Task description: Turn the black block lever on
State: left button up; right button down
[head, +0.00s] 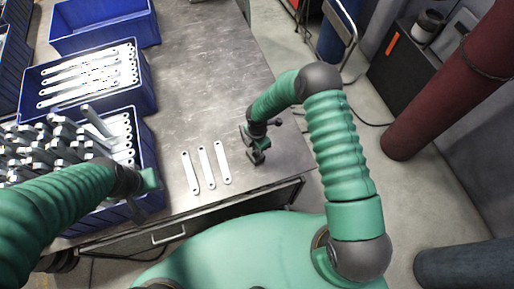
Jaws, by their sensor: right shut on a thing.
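A small black block with a lever (257,157) stands on the metal table near its front right edge. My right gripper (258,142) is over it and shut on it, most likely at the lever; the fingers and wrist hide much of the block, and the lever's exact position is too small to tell. My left gripper (146,186) is at the front right corner of the nearest blue bin, far to the left of the block. Its fingers are too small and dark to tell whether they are open.
Three pale flat brackets (204,167) lie on the table left of the block. Blue bins with brackets, such as the middle bin (148,98), line the left side, with an empty blue bin (105,38) behind. The table behind the block is clear.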

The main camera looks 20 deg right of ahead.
jog(key=shift+d, duration=0.1)
dwell(1.2)
jog(key=c, duration=1.5)
grip_release()
notch_tip(320, 180, up, 17)
jog(key=shift+f+b, duration=0.1)
jog(key=shift+b, duration=0.35)
